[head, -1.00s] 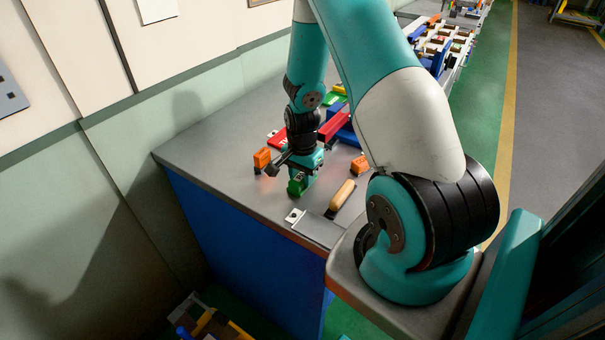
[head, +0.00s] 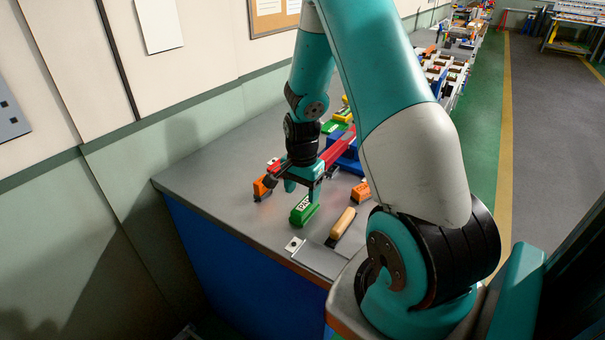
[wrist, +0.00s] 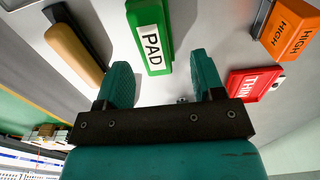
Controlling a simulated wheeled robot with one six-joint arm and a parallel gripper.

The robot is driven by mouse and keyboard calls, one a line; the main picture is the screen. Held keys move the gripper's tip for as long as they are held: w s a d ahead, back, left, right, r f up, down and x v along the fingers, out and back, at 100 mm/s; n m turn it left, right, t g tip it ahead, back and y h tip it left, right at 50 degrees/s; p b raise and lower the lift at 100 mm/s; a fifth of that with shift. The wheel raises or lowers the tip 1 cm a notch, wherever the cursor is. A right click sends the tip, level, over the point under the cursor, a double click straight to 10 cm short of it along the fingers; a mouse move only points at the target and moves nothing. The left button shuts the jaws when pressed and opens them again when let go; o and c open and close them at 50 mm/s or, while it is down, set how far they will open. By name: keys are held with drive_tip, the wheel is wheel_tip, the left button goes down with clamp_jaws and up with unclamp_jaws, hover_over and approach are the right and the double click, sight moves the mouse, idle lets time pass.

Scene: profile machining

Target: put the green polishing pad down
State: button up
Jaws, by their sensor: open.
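The green polishing pad (head: 304,210), with a white label, lies on the grey bench top (head: 225,190). In the wrist view the pad (wrist: 149,38) shows its label reading "PAD", just beyond the fingertips and a little left of the gap's middle.
A wooden-handled tool (head: 342,224) lies right of the pad. Orange blocks stand at the left (head: 262,187) and right (head: 361,192). A red block marked "THIN" (wrist: 250,84) and blue and green items lie near. The bench's front left is bare.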

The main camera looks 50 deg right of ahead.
sight(302, 203)
wheel_tip(302, 203, up, 7)
drive_tip(key=b, duration=0.1)
drive_tip(key=a+r+n, duration=0.5)
drive_tip(key=a, duration=0.3)
drive_tip(key=s+a+r+n+t+y, duration=0.1)
drive_tip(key=s+a+r+n, duration=0.2)
drive_tip(key=a, duration=0.4)
drive_tip(key=s+a+r+n+y, duration=0.1)
drive_tip(key=a+r+n, duration=0.1)
drive_tip(key=a+n, duration=0.35)
drive_tip(key=s+a+r+n+g+y, duration=0.1)
drive_tip(key=s+a+r+n, duration=0.3)
drive_tip(key=s+a+n, duration=0.6)
drive_tip(key=shift+s+a+y+b, duration=0.45)
drive_tip(key=shift+s+a+y, duration=0.15)
drive_tip(key=shift+s, duration=0.35)
drive_tip(key=shift+r, duration=0.1)
